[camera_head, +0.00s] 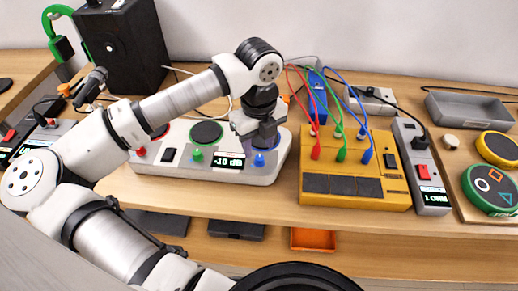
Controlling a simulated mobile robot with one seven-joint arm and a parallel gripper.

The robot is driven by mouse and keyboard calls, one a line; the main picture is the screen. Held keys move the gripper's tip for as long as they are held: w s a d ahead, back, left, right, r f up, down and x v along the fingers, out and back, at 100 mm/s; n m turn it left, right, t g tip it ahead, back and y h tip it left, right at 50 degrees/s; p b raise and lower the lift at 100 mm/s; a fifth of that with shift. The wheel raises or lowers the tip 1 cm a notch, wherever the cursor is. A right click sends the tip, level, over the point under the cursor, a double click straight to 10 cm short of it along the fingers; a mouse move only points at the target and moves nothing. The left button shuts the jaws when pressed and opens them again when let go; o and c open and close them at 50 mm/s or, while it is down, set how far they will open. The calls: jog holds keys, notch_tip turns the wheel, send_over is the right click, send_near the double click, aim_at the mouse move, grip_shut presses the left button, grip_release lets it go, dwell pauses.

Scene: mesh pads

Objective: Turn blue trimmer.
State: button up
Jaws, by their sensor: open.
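The blue trimmer (259,160) is a small blue knob at the right of the front face of a grey-white pad box (181,170). My gripper (257,147) points down at the right part of this box, right at or just above the blue trimmer. The jaws are open; I cannot tell whether the fingers touch the knob or stand around it. A green trimmer (197,155) and a red trimmer (141,152) sit further left. A display (228,162) beside the blue trimmer reads -10 dB. My gripper partly hides the round pad behind it.
A yellow box (355,194) with red, green and blue cables stands right of the pad box. A grey power strip (432,198) with a red switch is beside it. A black speaker (124,48) stands at the back left. An orange tray (313,239) lies on the lower shelf.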

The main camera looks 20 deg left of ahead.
aim_at(259, 157)
jog(key=shift+f, duration=1.95)
grip_shut()
jog(key=shift+f, duration=0.1)
